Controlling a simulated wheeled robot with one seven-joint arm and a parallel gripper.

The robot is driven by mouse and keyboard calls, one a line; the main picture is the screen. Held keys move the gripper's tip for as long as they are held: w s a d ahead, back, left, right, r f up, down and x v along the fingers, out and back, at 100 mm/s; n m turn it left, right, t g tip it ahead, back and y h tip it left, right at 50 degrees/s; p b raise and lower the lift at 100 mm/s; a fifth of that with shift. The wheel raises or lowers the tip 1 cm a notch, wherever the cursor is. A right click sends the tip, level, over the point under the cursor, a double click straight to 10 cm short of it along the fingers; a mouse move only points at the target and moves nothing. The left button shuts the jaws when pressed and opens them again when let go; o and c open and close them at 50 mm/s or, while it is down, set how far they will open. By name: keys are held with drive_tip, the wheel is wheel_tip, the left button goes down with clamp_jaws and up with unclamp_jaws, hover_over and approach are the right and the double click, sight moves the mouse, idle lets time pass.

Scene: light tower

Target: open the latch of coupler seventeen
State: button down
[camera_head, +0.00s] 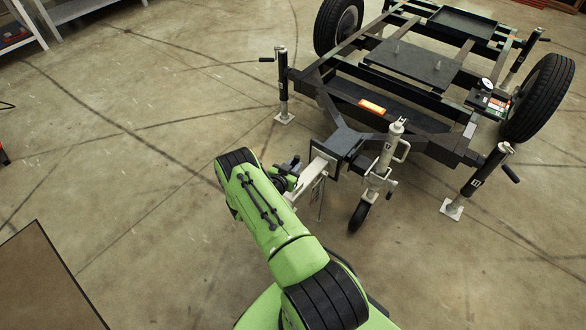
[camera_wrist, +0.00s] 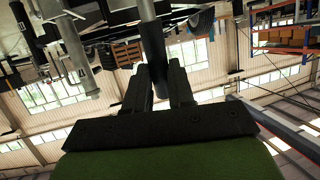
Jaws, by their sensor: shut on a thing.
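The trailer's light grey coupler (camera_head: 312,181) juts from the front of the black drawbar, near the middle of the head view. My gripper (camera_head: 293,167) is at the coupler's upper left side, partly hidden by my green wrist. In the wrist view, the two black fingers of my gripper (camera_wrist: 158,68) are closed around a dark round bar (camera_wrist: 151,42), which appears to be the coupler's latch handle. The bar runs upward between the fingers. The head view is too small to tell the latch's exact angle.
The jockey wheel post (camera_head: 383,165), marked 17, stands just right of the coupler. Corner jacks (camera_head: 283,88) (camera_head: 478,180) stand at both sides of the black trailer frame (camera_head: 340,112). The concrete floor (camera_head: 140,130) at left is mostly clear.

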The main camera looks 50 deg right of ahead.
drive_tip(key=shift+w+a, duration=0.1)
drive_tip(key=c, duration=1)
unclamp_jaws()
drive_tip(key=shift+o, duration=0.2)
drive_tip(key=p+v, duration=0.5)
drive_tip(key=v, duration=1)
drive_tip(key=shift+s+a, duration=0.2)
drive_tip(key=shift+a, duration=0.15)
drive_tip(key=shift+r, duration=0.1)
